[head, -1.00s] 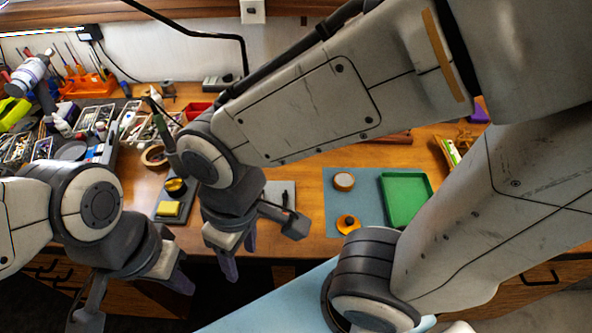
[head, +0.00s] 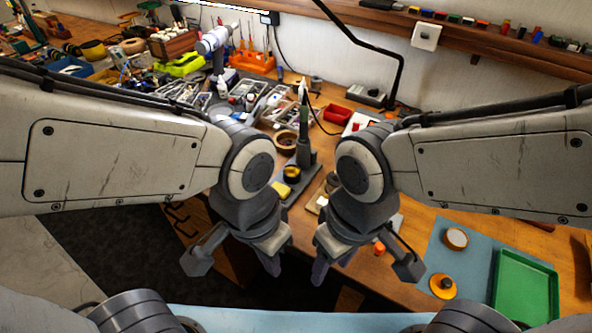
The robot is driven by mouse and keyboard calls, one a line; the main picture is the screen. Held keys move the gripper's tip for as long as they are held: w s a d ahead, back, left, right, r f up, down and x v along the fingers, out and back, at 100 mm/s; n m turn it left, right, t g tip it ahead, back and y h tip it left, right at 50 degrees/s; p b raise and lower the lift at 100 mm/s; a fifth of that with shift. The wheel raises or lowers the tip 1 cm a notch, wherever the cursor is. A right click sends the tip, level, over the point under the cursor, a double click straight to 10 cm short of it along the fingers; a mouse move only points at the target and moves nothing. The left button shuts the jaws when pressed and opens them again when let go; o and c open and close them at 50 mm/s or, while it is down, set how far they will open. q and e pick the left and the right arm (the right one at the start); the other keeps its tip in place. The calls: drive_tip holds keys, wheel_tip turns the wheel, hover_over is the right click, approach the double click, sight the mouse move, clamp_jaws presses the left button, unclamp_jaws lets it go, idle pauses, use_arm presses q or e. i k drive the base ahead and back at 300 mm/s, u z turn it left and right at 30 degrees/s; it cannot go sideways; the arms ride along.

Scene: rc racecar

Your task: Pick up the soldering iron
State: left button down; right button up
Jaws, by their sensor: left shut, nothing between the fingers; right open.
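The soldering iron (head: 303,97) stands upright in its holder, its tip end down and hidden. The holder's dark base (head: 304,184) carries a yellow sponge (head: 282,189) and a round brass-coloured cleaner (head: 292,173). My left gripper (head: 271,264) is shut and empty, in front of the table's near edge and nearer to me than the stand. My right gripper (head: 320,270) is open, just to its right, also near the table edge. Neither gripper touches the iron. My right arm's wrist hides part of the table right of the stand.
Parts trays (head: 245,95) and an orange tool rack (head: 252,61) crowd the left and back. A tape roll (head: 286,140) lies behind the stand. A red bin (head: 337,113) is at the back. On the right are a blue mat (head: 466,262) and a green tray (head: 524,288).

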sight(302, 138)
drive_tip(key=u, duration=1.7)
drive_tip(key=i, duration=1.35)
drive_tip(key=z, duration=2.05)
